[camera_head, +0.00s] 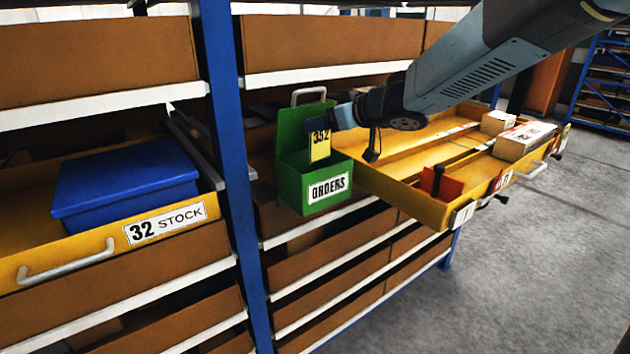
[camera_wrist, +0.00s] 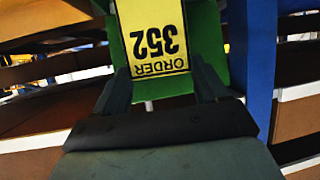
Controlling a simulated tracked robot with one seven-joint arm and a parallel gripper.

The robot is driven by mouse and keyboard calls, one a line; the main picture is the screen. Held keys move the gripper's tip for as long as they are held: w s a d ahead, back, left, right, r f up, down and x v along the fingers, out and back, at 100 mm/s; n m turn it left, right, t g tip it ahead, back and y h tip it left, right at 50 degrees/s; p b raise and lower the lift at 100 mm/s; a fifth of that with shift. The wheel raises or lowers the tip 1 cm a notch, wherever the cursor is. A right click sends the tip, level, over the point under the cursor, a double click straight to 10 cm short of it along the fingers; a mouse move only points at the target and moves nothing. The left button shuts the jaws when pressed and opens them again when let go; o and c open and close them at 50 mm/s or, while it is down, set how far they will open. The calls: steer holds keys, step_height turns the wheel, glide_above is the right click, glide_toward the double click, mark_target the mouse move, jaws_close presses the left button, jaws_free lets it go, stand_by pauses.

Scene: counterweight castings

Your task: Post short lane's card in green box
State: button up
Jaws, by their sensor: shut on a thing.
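A yellow card (camera_head: 320,150) marked 352 is held upright in my gripper (camera_head: 328,122). In the wrist view the card (camera_wrist: 155,22) reads "ORDER 352" upside down, between the two fingers of my gripper (camera_wrist: 162,84). The green box (camera_head: 289,187), labelled ORDERS, hangs by the blue post. The card's lower edge is over the box's open top, in front of its tall back plate; whether it is inside the opening I cannot tell. The pulled-out yellow drawer (camera_head: 420,203) has lanes; a red-orange block (camera_head: 447,187) is in the near one, and white boxes (camera_head: 523,140) are farther right.
A blue rack post (camera_head: 227,130) stands left of the green box. A yellow stock drawer (camera_head: 75,245) with a blue lidded box (camera_head: 125,182) is at left. The open drawer juts into the aisle right of the green box. Grey floor (camera_head: 520,270) is clear.

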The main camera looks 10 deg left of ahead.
mark_target(321, 135)
steer(key=shift+f, duration=1.5)
steer(key=o, duration=1.3)
steer(key=v, duration=1.3)
steer(key=shift+s+d+r, duration=0.1)
steer(key=shift+s+d, duration=0.15)
steer(key=shift+d, duration=0.1)
